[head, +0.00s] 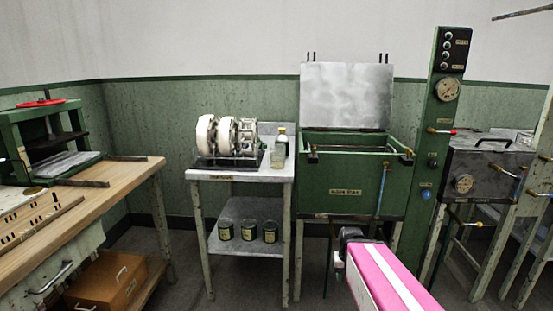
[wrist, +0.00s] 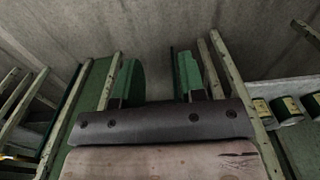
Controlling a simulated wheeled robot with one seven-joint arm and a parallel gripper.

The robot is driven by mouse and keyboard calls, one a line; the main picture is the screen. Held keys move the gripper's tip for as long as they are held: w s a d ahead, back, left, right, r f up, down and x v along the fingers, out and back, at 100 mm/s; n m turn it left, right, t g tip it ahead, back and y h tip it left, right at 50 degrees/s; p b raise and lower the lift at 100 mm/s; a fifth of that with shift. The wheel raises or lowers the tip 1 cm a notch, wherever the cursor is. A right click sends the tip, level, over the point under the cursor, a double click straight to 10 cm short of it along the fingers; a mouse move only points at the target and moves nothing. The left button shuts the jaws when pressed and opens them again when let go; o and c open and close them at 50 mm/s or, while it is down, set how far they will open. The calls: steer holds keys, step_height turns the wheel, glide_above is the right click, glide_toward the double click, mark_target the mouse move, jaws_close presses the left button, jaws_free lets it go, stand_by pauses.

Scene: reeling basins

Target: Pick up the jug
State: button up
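A clear glass bottle-like vessel with a yellowish top (head: 279,148) stands upright on the small metal-topped table (head: 240,176), right of a machine with white reels. It is the only thing in view that could be the jug; I cannot make out a handle. My gripper (head: 343,250) is low in front of the green basin, to the right of the table and well below and apart from the vessel. In the wrist view my gripper (wrist: 159,75) has its two fingers apart with nothing between them. The vessel does not show in the wrist view.
The reel machine (head: 228,137) stands close left of the vessel. Several dark cans (head: 248,230) sit on the table's lower shelf. The green basin (head: 345,190) with its raised lid (head: 346,95) stands right of the table. A wooden workbench (head: 75,205) is at left.

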steer(key=shift+w+a, duration=0.15)
steer(key=shift+c, duration=0.5)
steer(key=m+t+y, duration=1.3)
steer(key=m, duration=1.4)
glide_toward(275, 158)
steer(key=s+a, duration=0.2)
steer(key=x, duration=1)
steer(key=shift+a+f, duration=0.35)
steer(key=shift+f, duration=0.05)
jaws_close()
